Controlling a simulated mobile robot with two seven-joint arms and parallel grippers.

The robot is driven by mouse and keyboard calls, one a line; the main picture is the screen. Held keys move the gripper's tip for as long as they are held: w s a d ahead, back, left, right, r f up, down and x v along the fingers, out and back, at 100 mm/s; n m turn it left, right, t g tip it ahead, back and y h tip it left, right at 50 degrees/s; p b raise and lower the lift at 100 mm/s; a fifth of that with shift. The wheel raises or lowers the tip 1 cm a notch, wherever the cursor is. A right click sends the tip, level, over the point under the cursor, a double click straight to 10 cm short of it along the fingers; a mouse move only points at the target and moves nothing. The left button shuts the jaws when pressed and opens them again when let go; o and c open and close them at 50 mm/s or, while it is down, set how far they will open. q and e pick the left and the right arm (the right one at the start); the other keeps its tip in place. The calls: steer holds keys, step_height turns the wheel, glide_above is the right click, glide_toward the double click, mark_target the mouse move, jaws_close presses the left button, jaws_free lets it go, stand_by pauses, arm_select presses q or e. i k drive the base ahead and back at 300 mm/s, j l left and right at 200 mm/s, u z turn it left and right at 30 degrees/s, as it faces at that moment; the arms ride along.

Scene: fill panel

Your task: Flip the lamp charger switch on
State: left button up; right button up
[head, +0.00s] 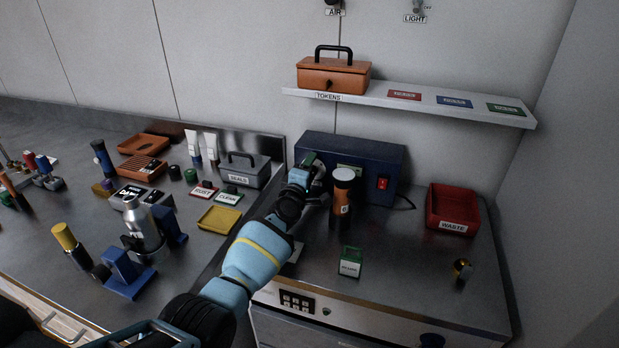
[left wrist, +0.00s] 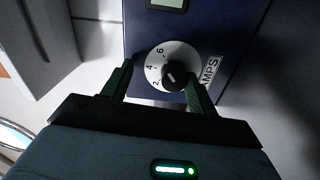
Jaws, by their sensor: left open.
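The dark blue charger box (head: 372,156) stands against the back wall in the head view. A red rocker switch (head: 383,183) is on the right of its front face; I cannot tell its position. My left gripper (head: 312,172) is at the left of that face. In the left wrist view my left gripper (left wrist: 160,88) is open, its green fingers on either side of a black knob on a white numbered dial (left wrist: 158,62). The label AMPS (left wrist: 209,74) is beside the dial. I cannot tell whether the fingers touch the knob. My right gripper is not in view.
An orange and black cylinder with a white top (head: 342,196) stands close in front of the charger. A red WASTE bin (head: 453,208) is to its right, and a green labelled block (head: 351,261) nearer. A shelf (head: 450,105) with an orange TOKENS box (head: 333,75) hangs above.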

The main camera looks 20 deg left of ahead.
mark_target(382, 183)
steer(key=k+l, duration=0.1)
steer(key=k, duration=0.4)
steer(key=k+l, duration=0.1)
steer(key=k, duration=0.4)
